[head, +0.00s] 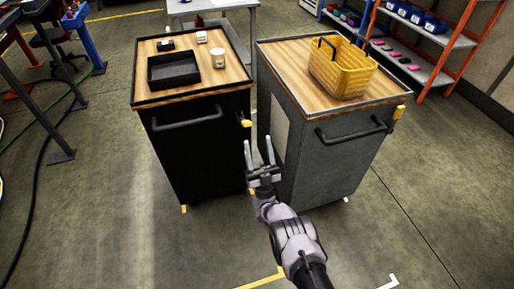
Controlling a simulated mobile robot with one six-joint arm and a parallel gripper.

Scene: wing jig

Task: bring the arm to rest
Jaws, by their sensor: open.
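My gripper (259,154) shows in the head view at the lower middle, at the end of my arm. Its two pale fingers stand apart and hold nothing. It is in front of the gap between two cabinets, below the level of their tops in the picture. I cannot tell how far it is from the cabinet sides.
A black cabinet (205,150) bears a black tray (173,82), a cup (218,59) and small boxes. A grey cabinet (310,165) bears a yellow basket (340,72). Shelves (425,65) stand back right.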

